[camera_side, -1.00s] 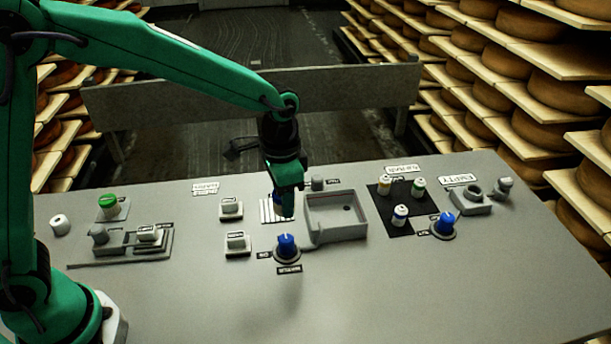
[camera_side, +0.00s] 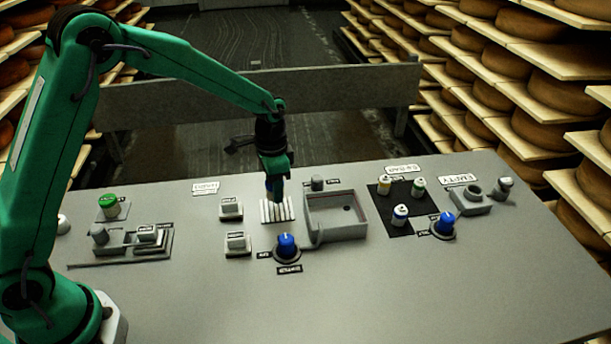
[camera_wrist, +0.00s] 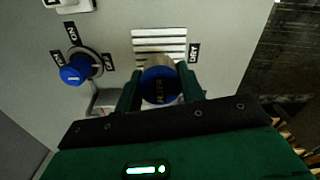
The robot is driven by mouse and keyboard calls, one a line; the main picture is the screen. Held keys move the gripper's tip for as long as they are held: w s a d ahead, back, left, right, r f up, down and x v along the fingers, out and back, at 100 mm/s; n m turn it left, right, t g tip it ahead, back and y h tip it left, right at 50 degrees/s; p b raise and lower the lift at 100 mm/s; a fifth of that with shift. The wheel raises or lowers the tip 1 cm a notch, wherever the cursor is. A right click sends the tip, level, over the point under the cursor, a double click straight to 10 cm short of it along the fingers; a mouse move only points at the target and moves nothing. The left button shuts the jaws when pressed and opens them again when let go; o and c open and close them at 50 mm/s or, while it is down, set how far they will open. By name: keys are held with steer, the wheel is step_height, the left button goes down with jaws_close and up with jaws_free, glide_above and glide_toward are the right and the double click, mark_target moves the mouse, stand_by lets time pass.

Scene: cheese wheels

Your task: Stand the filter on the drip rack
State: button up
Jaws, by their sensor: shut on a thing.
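The filter (camera_wrist: 158,86) has a blue cap with lettering and a pale, tan-grey body. My gripper (camera_wrist: 160,92) is shut on it, with one green finger on each side. In the side view my gripper (camera_side: 275,192) points down over the drip rack and mostly hides the filter. The drip rack (camera_side: 279,212) is a small set of white slats on the grey bench; it also shows in the wrist view (camera_wrist: 160,35), just beyond the filter. I cannot tell whether the filter touches the slats.
A grey open-topped basin (camera_side: 350,232) stands close to the right of the rack. A black mat (camera_side: 384,217) with small bottles lies farther right. The front bench is clear.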

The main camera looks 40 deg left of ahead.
steer(key=shift+f, duration=0.15)
steer(key=shift+f, duration=1.9)
steer(key=shift+f, duration=0.1)
steer(key=o, duration=0.9)
steer(key=shift+o, duration=0.2)
step_height(320, 180, up, 12)
steer(key=shift+r, duration=0.1)
steer(key=shift+r, duration=0.1)
